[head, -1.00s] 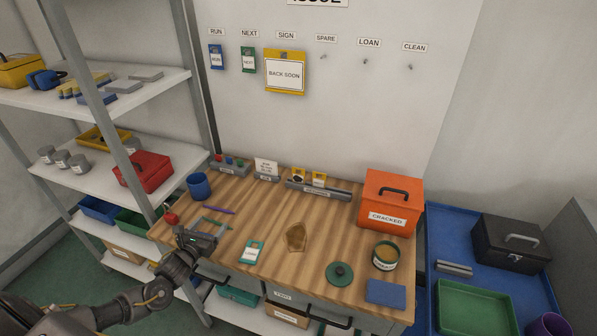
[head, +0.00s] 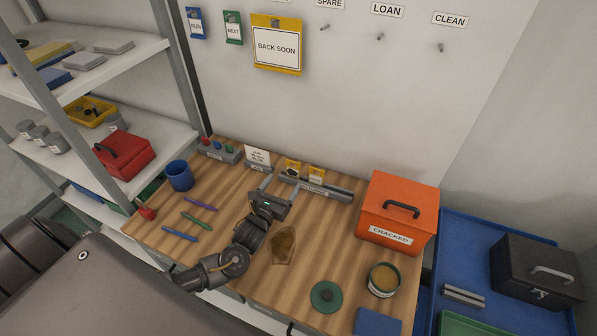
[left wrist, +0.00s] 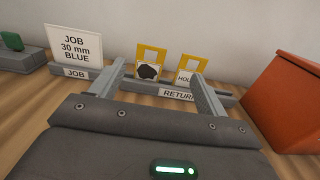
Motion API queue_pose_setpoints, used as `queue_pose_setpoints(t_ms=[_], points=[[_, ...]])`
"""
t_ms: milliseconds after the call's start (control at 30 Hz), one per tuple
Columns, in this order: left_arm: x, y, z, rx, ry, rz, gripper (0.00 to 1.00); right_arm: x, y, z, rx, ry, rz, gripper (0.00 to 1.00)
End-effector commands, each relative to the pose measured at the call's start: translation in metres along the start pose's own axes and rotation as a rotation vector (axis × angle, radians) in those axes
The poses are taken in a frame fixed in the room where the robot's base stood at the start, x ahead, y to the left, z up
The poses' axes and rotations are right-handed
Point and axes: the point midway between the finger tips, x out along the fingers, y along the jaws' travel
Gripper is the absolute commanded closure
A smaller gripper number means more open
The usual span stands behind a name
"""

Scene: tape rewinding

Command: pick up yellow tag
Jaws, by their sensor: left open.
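Two yellow tags stand side by side in the grey RETURN rack (head: 338,192) at the back of the bench. The left yellow tag (head: 292,168) has a black blot on its white face; it also shows in the left wrist view (left wrist: 150,55). The right yellow tag (head: 316,174) reads "HOL…" in the left wrist view (left wrist: 187,66), partly covered by a finger. My left gripper (head: 279,183) is open and empty, just in front of the rack. In the left wrist view its fingers (left wrist: 157,75) point at the tags, apart from them as far as I can tell.
A JOB sign (head: 257,156) stands left of the rack, and an orange CRACKED box (head: 392,222) stands right. A blue cup (head: 180,176), pens, a brown patch (head: 284,245) and an open tin (head: 383,279) are on the bench. A larger yellow BACK SOON sign (head: 277,45) hangs on the wall.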

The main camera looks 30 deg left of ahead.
Motion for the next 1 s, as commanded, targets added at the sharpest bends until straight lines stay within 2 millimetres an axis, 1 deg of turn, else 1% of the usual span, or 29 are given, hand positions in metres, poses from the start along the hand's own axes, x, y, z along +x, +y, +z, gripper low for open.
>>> queue_pose_setpoints(t_ms=[33,67,167,233,300,400,500,567,633,800,867,1000], points=[[0.007,0.004,-0.005,0.000,-0.003,0.006,0.25,0.011,-0.002,0.009,0.000,-0.012,-0.002,0.64],[0.011,0.005,-0.005,0.000,-0.003,0.008,0.25,0.014,-0.002,0.013,0.000,-0.017,-0.002,0.64],[0.026,0.007,-0.005,0.000,-0.003,0.011,0.25,0.024,-0.002,0.016,0.000,-0.019,-0.003,0.64],[0.034,0.007,-0.004,0.000,-0.002,0.010,0.25,0.028,-0.001,0.010,-0.001,-0.011,-0.001,0.64],[0.040,0.006,-0.003,0.000,-0.002,0.009,0.25,0.031,0.001,-0.002,-0.001,0.004,0.001,0.64],[0.043,0.006,-0.001,-0.001,-0.001,0.008,0.25,0.031,0.003,-0.019,-0.001,0.031,0.004,0.64],[0.045,0.005,-0.002,-0.001,-0.001,0.007,0.25,0.033,0.005,-0.025,-0.002,0.040,0.006,0.64],[0.050,0.006,-0.003,-0.001,-0.001,0.007,0.25,0.040,0.005,-0.024,-0.002,0.038,0.007,0.64],[0.060,0.007,-0.004,0.000,-0.004,0.007,0.25,0.050,0.006,-0.019,-0.003,0.033,0.007,0.64],[0.084,0.008,-0.004,-0.001,-0.003,0.007,0.25,0.068,0.004,0.001,-0.003,0.007,0.005,0.64],[0.089,0.008,-0.003,0.000,-0.001,0.006,0.25,0.071,0.003,0.004,-0.003,0.003,0.004,0.64],[0.095,0.009,0.000,0.000,0.001,0.006,0.25,0.072,0.004,0.002,-0.003,0.005,0.005,0.64]])
